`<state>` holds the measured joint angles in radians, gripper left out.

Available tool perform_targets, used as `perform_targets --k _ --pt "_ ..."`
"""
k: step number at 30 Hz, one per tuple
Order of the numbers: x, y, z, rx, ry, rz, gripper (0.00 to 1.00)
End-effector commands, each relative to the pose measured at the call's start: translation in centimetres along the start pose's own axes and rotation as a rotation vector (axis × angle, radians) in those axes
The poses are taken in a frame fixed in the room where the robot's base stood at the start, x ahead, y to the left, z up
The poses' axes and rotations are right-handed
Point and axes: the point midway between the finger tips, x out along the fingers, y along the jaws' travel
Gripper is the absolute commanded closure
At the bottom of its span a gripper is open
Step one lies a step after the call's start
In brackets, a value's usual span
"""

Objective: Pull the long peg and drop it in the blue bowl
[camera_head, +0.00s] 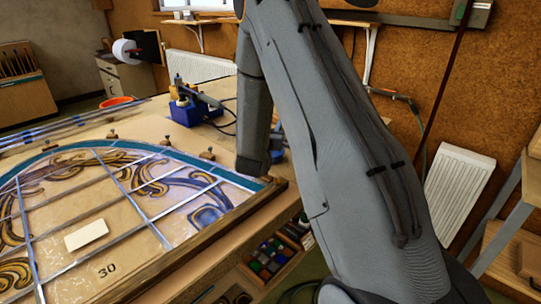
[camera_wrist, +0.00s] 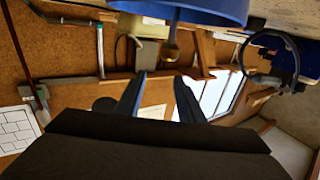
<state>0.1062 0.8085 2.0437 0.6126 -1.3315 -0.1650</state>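My gripper (camera_wrist: 160,78) shows in the wrist view, its two fingers apart with nothing visible between them. A brown round-headed knob (camera_wrist: 172,50) on a short stem lies beyond the fingertips, apart from them; I cannot tell whether it is the long peg. Past it at the top edge is a wide blue round-sided thing (camera_wrist: 205,12), probably the blue bowl, cut off by the frame. In the head view several small wooden pegs, one of them a peg (camera_head: 207,154) near my arm, stand along the panel's curved edge.
The leaded panel (camera_head: 130,212) lies on the bench, with a pale block (camera_head: 86,234) on it. A blue soldering stand (camera_head: 187,113) with a cable stands behind; an orange bowl (camera_head: 118,101) is farther back. A compartment tray (camera_head: 272,258) of coloured pieces is below the bench's right edge.

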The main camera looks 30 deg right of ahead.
Motion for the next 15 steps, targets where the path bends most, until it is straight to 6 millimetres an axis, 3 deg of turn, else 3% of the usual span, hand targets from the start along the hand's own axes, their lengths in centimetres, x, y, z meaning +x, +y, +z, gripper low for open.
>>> perform_targets --k 8,15 --pt "0.0 0.0 -0.4 0.001 0.001 0.0 0.65" --pt "0.1 0.0 -3.3 0.002 0.004 0.0 0.65"
